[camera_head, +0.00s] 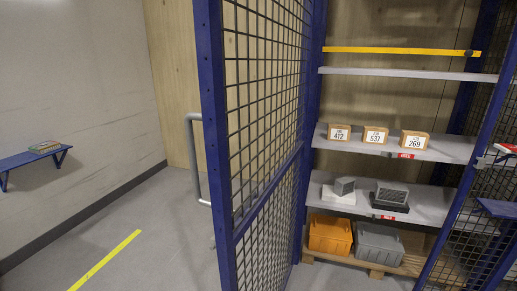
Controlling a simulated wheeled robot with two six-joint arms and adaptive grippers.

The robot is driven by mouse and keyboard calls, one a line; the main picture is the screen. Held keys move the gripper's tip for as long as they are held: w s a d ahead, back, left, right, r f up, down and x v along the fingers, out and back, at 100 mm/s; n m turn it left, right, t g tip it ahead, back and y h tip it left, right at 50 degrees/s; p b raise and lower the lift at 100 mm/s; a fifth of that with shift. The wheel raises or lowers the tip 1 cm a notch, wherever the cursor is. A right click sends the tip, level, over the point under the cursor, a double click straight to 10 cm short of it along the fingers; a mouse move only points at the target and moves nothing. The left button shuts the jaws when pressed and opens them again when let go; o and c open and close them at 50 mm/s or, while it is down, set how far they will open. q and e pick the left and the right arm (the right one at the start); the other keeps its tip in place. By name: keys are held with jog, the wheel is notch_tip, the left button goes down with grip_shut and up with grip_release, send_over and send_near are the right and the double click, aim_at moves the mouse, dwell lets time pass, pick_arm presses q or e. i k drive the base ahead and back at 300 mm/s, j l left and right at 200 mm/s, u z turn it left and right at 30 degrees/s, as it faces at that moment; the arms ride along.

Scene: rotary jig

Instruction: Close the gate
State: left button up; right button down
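The gate (216,150) is a blue-framed panel with dark wire mesh. It stands out toward me at an angle, left of the shelf bay, and the front of the shelves is uncovered. A grey bar handle (194,160) sticks out on the left side of the gate's near upright. The far edge of the gate meets a blue post beside the shelves. Neither of my grippers shows in the head view.
Shelves (343,141) hold several tan numbered boxes, grey blocks, and an orange bin (330,235) and grey bin (379,246) low down. A yellow bar (400,51) crosses above. A blue wall shelf (30,157) is at left. Floor with a yellow line (105,260) is clear.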

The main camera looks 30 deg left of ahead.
aim_at(230, 227)
jog(key=j+z, duration=0.15)
jog(key=j, duration=1.9)
